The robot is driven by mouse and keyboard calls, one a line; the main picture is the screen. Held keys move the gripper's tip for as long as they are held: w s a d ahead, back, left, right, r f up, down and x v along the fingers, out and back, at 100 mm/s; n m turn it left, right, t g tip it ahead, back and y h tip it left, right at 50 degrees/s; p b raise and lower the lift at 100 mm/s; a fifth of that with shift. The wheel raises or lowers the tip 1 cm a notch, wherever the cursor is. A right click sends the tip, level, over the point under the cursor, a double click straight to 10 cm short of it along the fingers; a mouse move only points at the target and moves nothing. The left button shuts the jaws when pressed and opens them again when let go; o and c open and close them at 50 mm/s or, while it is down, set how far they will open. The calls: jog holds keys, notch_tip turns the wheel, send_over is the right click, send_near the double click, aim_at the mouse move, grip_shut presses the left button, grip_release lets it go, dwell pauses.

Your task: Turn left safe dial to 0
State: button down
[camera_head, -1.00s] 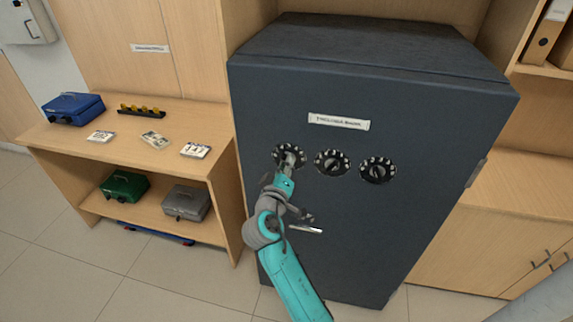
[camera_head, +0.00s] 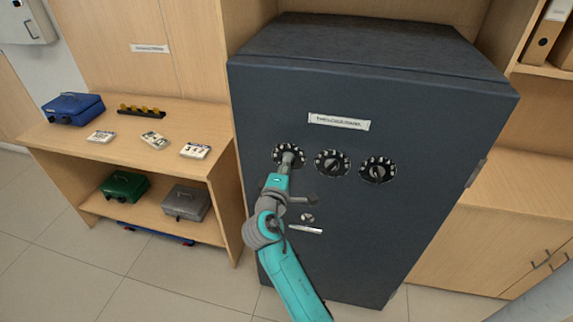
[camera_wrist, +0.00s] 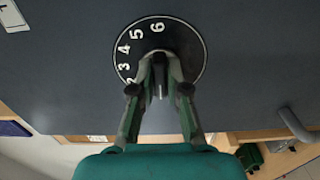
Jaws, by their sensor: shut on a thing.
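The left safe dial (camera_head: 279,154) is a round black disc with white digits on the dark grey safe (camera_head: 410,225). In the wrist view the dial (camera_wrist: 188,42) shows the digits 3, 4, 5 and 6 along one side; the rest of its ring is bare or covered by my fingers. My gripper (camera_head: 289,158) is at this dial, and in the wrist view its two fingers (camera_wrist: 160,68) are shut on the small knob at the dial's middle. The knob is mostly hidden between the fingertips. I cannot tell which digit the dial is set to.
The middle dial (camera_head: 332,163) and right dial (camera_head: 378,170) sit close to the right of my gripper. A metal handle (camera_head: 306,229) and a round lock (camera_head: 308,217) are below. A wooden shelf desk (camera_head: 180,112) with cash boxes stands left.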

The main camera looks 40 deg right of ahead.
dwell(0.3)
jog(key=c, duration=1.2)
grip_release()
jog(key=shift+o, duration=0.2)
jog(key=shift+a, duration=0.1)
jog(key=v, duration=1.1)
jog(key=shift+s+a, duration=0.3)
